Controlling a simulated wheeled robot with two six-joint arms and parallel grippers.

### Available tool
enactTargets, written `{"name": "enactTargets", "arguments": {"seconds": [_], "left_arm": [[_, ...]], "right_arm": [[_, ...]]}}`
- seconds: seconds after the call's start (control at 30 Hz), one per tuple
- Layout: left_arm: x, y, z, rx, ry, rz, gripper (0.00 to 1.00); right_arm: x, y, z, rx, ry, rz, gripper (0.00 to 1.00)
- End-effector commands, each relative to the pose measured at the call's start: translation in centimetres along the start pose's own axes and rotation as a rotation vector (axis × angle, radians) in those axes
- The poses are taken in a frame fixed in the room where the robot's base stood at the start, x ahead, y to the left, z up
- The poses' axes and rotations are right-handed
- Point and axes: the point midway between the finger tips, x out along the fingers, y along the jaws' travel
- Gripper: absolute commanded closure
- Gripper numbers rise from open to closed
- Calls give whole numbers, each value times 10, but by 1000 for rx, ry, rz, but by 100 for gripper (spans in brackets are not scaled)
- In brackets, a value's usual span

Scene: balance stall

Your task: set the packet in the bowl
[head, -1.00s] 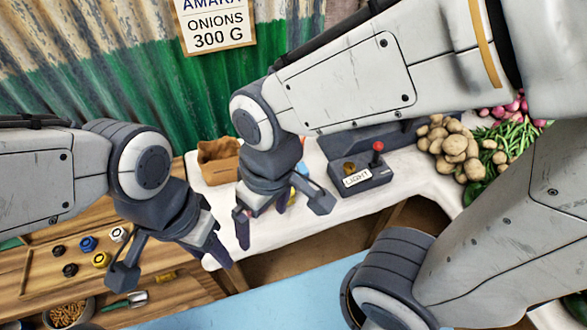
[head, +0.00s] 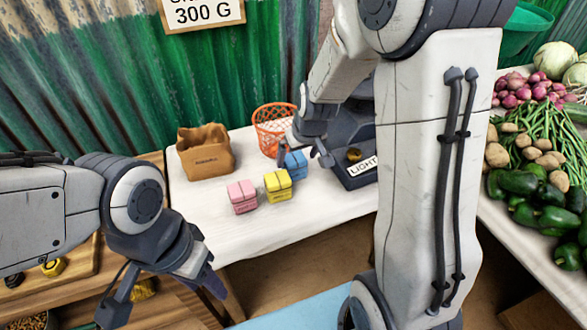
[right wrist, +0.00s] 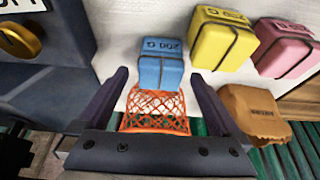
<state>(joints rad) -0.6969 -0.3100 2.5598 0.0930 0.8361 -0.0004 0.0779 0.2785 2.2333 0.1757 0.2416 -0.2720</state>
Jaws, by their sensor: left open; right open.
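Three wrapped packets sit on the white-topped counter: a pink packet (head: 242,197), a yellow packet (head: 278,186) and a blue packet (head: 296,165). My right gripper (head: 304,152) is open over the blue packet, partly covering it. In the right wrist view the blue packet (right wrist: 161,66) shows at the gap between the open fingers (right wrist: 158,76), with no grip on it. My left gripper (head: 164,298) is open and empty at the lower left, away from the packets. A bowl (head: 36,321) is only partly visible at the bottom left edge.
An orange mesh basket (head: 270,122) stands behind the blue packet. A brown paper bag (head: 205,160) is at the back left. The dark box marked LIGHT (head: 357,180) is close to the right gripper. Vegetables lie at far right. The counter's front left is clear.

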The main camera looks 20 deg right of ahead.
Motion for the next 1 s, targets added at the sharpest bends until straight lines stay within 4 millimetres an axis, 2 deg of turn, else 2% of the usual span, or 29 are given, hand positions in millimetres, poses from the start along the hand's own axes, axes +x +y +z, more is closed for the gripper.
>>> {"name": "enactTargets", "arguments": {"seconds": [0.33, 0.47, 0.67, 0.7, 0.77, 0.9, 0.97, 1.0], "left_arm": [[14, -1, 1, 0, 0, 0, 50], [15, -1, 1, 0, 0, 0, 50], [15, -1, 1, 0, 0, 0, 50], [15, -1, 1, 0, 0, 0, 50], [15, -1, 1, 0, 0, 0, 50], [15, -1, 1, 0, 0, 0, 50], [15, -1, 1, 0, 0, 0, 50], [15, -1, 1, 0, 0, 0, 50]], "right_arm": [[47, -1, 1, -2, -3, -1, 0], [54, -1, 1, -2, -2, -1, 0], [53, -1, 0, -2, -1, -1, 0], [53, -1, 0, -2, -1, -1, 8], [53, -1, 0, -2, -1, -1, 31], [53, -1, 0, -2, -1, -1, 84], [53, -1, 0, -2, 0, -1, 100], [53, -1, 0, -2, 0, -1, 100]]}}
